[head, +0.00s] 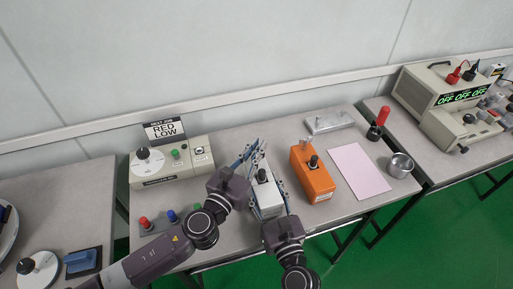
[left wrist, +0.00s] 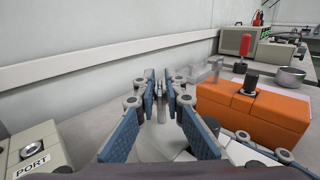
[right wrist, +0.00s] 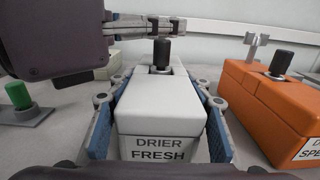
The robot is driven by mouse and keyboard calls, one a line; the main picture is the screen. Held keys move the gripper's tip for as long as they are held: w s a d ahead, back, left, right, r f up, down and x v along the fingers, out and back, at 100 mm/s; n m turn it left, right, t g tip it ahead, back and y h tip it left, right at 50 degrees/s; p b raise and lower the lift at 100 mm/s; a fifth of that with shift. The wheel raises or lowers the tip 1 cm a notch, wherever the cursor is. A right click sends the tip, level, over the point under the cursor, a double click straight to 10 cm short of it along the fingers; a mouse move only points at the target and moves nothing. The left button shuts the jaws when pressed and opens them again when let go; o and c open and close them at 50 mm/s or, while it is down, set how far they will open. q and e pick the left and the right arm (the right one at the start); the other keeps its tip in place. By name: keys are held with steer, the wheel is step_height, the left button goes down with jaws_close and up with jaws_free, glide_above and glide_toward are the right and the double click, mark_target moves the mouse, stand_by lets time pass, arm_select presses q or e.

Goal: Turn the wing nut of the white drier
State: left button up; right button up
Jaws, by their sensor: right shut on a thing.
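The white drier (head: 265,198) stands on the middle table, its black knob (right wrist: 162,52) upright on top. Its front label reads "DRIER FRESH" in the right wrist view. My right gripper (head: 268,187) is shut on the drier's body, one blue pad along each side. My left gripper (head: 254,150) is over the drier's far end. In the left wrist view its fingers (left wrist: 162,92) are partly open, with a narrow gap and a pale grey metal piece (left wrist: 161,112) between them, perhaps the wing nut. I cannot tell whether the pads touch it.
An orange drier (head: 312,176) with its own wing nut stands close on the right. A pink sheet (head: 360,171), a metal cup (head: 400,166) and a red-handled tool (head: 381,121) lie farther right. A dial tester (head: 172,164) and a strip of coloured knobs (head: 160,223) are on the left.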

arm_select(q)
jaws_close()
steer(key=shift+n+t+y, duration=0.4)
steer(key=shift+n+y, duration=0.3)
steer(key=shift+y, duration=0.3)
steer(key=shift+o, duration=1.7)
jaws_free()
steer(key=shift+a, duration=0.1)
steer(key=shift+s, duration=0.1)
steer(key=v, duration=1.1)
steer(key=shift+s, duration=0.4)
steer(key=shift+o, duration=0.2)
steer(key=shift+a, duration=0.1)
